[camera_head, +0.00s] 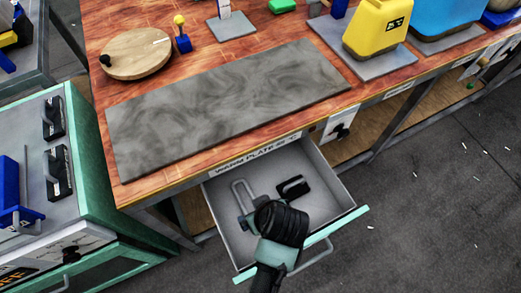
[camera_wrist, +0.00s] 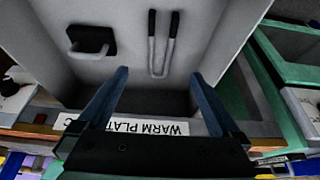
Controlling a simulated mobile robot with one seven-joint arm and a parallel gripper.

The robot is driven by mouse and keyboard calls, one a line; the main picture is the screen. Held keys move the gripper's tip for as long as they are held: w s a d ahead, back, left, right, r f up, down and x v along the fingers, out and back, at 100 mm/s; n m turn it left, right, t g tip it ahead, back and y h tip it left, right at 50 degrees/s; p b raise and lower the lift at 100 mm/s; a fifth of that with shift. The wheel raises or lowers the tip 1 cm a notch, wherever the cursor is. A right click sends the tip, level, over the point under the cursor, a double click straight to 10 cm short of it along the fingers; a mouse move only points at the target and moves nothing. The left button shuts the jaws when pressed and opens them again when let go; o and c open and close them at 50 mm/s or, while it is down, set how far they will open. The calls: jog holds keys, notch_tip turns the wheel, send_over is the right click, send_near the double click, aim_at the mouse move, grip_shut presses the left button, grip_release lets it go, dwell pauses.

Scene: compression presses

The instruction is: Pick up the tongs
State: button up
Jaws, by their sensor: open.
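The tongs are a slim grey U-shape with dark ends. They lie in the open drawer (camera_head: 337,178), toward its left side in the head view (camera_head: 237,188). In the wrist view the tongs (camera_wrist: 152,52) stand upright in the picture, above and between the fingertips. My gripper (camera_wrist: 160,74) is open and empty, with its two blue-grey fingers apart on either side of the tongs' line. It does not appear to touch them. In the head view my dark wrist hangs over the front part of the drawer and hides some of its floor.
A black piece with a grey handle (camera_wrist: 90,40) lies beside the tongs in the drawer; it also shows in the head view (camera_head: 293,187). The drawer walls surround both. A grey slab (camera_head: 220,110) covers the bench above. A green-framed machine (camera_head: 95,150) stands left.

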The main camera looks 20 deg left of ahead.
jog(key=b, duration=0.1)
send_near(251, 209)
jog(key=shift+a, duration=0.15)
jog(key=shift+b+x, duration=0.7)
jog(key=shift+x, duration=2.45)
grip_shut()
